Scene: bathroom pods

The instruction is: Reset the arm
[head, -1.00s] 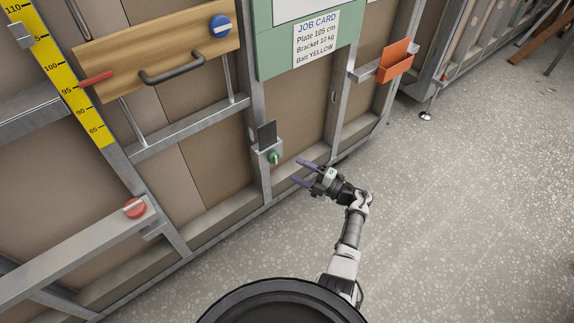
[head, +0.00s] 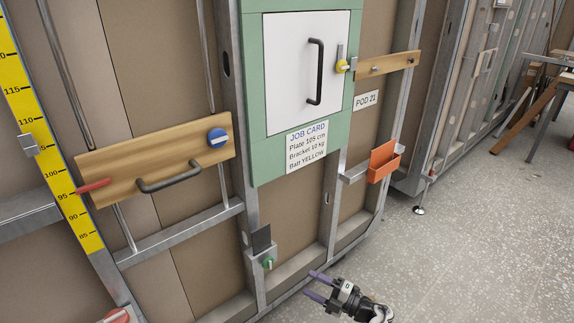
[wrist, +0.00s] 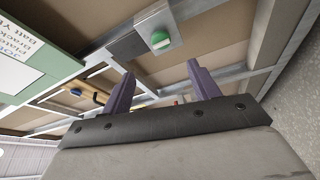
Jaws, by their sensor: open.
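My gripper (head: 317,286) is at the bottom of the head view, in front of the lower wall frame, with its two purple fingers pointing left toward the wall. The fingers are apart and nothing is between them. In the wrist view my gripper (wrist: 162,85) also shows both purple fingers spread and empty. A green knob (head: 268,264) on a small metal bracket is left of the fingertips, apart from them. The green knob also shows beyond the fingers in the wrist view (wrist: 160,40).
A wooden plate (head: 160,160) with a black handle and blue knob hangs on the wall beside a yellow height scale (head: 55,140). A white door (head: 300,80) sits in a green panel above a job card (head: 307,147). An orange bin (head: 383,160) is right.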

